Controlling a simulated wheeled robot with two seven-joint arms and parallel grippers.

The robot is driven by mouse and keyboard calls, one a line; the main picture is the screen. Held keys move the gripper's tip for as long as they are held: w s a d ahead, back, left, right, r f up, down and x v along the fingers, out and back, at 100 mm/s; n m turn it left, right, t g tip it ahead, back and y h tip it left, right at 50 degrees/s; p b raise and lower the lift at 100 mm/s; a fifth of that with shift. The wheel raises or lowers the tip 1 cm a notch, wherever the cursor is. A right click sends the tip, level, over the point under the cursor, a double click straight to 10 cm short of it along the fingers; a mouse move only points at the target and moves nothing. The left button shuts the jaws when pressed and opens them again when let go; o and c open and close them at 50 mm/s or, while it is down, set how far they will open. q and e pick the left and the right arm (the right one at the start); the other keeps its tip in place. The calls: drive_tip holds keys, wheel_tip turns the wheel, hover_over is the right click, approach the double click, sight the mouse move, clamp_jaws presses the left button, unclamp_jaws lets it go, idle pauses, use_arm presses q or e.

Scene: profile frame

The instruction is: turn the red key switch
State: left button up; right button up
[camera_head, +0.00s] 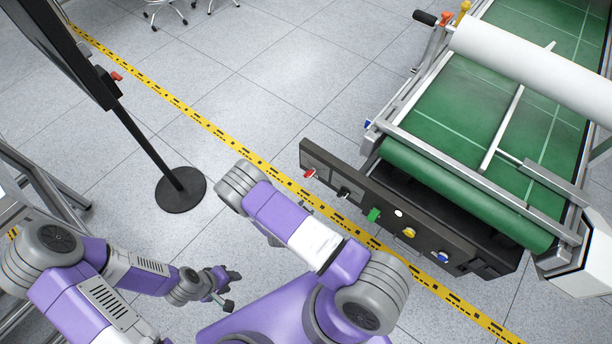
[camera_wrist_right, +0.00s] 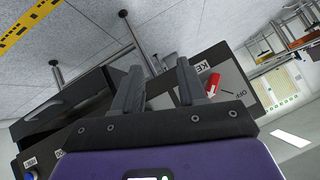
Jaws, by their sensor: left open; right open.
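The red key switch (camera_head: 310,174) sits at the left end of a dark control panel (camera_head: 345,172) in the head view. In the right wrist view the red key (camera_wrist_right: 212,84) stands just right of my right gripper (camera_wrist_right: 160,68), between printed labels; one reads OFF. My right gripper is open, with nothing between its fingers, and apart from the key. In the head view my right arm hides most of this gripper. My left gripper (camera_head: 228,288) is low at the left in the head view, open and away from the panel.
Other controls along the panel include a black switch (camera_head: 343,192), a green one (camera_head: 374,214), a yellow one (camera_head: 408,232) and a blue one (camera_head: 443,256). A green conveyor (camera_head: 460,195) stands behind it. A black stand (camera_head: 180,190) is at left. Open floor lies between.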

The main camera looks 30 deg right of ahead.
sight(307, 177)
drive_tip(key=w+d+r+m+t+h, duration=0.1)
drive_tip(key=w+r+m+t+h, duration=0.3)
drive_tip(key=w+r, duration=0.1)
drive_tip(key=b+x, duration=0.1)
drive_tip(key=x, duration=0.6)
drive_tip(key=shift+w+d+f, duration=0.1)
drive_tip(key=shift+w+f, duration=0.05)
drive_tip(key=shift+f, duration=0.05)
clamp_jaws()
